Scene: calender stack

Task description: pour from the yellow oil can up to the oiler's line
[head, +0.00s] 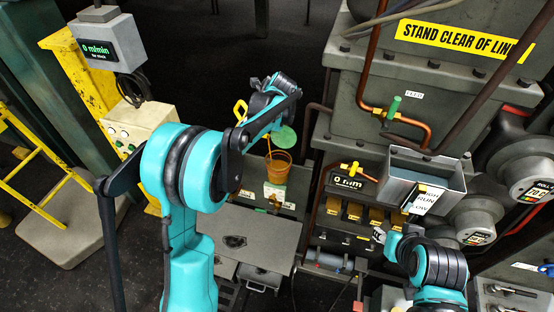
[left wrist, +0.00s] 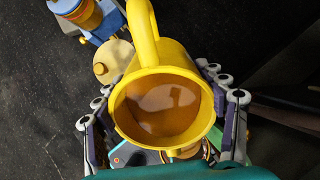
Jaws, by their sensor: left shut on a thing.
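My left gripper (head: 258,106) is shut on the yellow oil can (left wrist: 147,60). The left wrist view looks into its round mouth, where amber oil shows; its handle points up the picture. In the head view only a yellow loop (head: 240,110) of the can shows; my arm hides the rest. The oiler (head: 279,166), an amber cup, stands below and right of my left gripper. A thin orange line shows at its upper left; I cannot tell whether it is flowing oil. The oiler's line is not readable. My right gripper (head: 379,236) is by the machine front, its jaws unclear.
A green disc (head: 284,137) shows just above the oiler. A white label (head: 274,191) sits below it. A grey open bin (head: 424,172) and copper pipes (head: 366,75) stand to the right. A yellow ladder (head: 38,150) is at the left. Dark floor is open behind.

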